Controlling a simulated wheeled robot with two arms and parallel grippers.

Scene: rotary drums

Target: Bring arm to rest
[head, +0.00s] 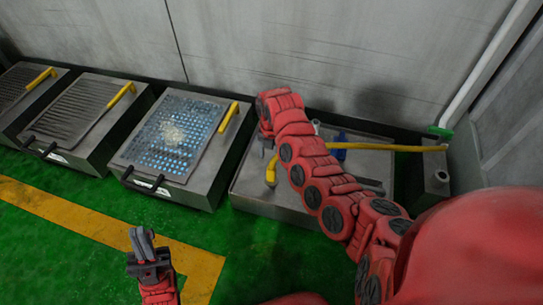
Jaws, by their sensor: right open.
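My right arm (330,190) is red and jointed. It reaches from the lower right up and leftward over a grey metal unit (245,190). Its wrist bends down at the far end, and only a small part of the right gripper (267,143) shows below it, above a yellow handle (270,172). The jaws are open; whether they touch anything is hard to see. My left gripper (144,246) is at the lower left, above the green floor and yellow stripe, apart from the units. Its dark fingers appear close together, and I see nothing clear between them.
Several grey drum units line the wall; one has a blue perforated top (175,135) with a pale pile on it. A yellow bar (390,148) crosses the right unit, near a blue item (339,146). The green floor (60,245) in front is clear.

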